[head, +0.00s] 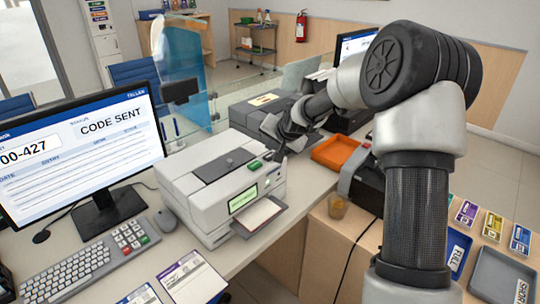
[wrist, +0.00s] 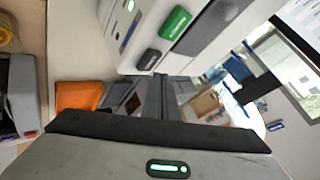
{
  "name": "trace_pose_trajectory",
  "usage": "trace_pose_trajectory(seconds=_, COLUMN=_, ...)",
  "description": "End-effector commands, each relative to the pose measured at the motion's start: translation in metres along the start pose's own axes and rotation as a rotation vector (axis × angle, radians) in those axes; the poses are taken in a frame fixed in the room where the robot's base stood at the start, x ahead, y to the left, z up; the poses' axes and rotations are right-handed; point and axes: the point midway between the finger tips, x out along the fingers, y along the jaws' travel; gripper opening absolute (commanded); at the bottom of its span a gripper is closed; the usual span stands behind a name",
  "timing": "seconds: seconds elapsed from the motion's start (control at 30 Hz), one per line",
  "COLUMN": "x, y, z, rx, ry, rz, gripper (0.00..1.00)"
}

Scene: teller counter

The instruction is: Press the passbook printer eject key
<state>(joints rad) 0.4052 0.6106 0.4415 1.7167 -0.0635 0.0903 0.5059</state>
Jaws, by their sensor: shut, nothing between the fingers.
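The white passbook printer (head: 215,180) stands on the counter beside the monitor, with a lit green display (head: 243,199) and a sheet in its front slot. A green key (head: 255,164) sits on its top front edge. In the wrist view the green key (wrist: 175,22) lies beside a dark key (wrist: 149,58) on the white casing; I cannot read which is the eject key. My gripper (head: 279,152) is shut and empty, by the printer's back right side. In the wrist view its fingers (wrist: 160,82) point past the casing, near the dark key; contact cannot be told.
An orange tray (head: 335,152) lies right of the printer. A dark machine (head: 258,112) and a glass screen (head: 294,76) stand behind. The monitor (head: 82,150), keyboard (head: 75,272) and mouse (head: 165,220) are at left.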

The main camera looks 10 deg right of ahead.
Motion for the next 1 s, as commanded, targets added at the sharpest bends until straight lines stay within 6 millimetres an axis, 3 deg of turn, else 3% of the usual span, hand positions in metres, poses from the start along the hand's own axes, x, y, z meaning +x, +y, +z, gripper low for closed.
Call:
trace_pose_trajectory(seconds=0.4, x=-0.03, y=-0.022, z=-0.023, rx=-0.001, ry=0.002, rz=-0.001, gripper=0.0)
trace_pose_trajectory(seconds=1.0, x=-0.032, y=-0.023, z=-0.023, rx=0.0, ry=0.0, rz=0.0, gripper=0.0)
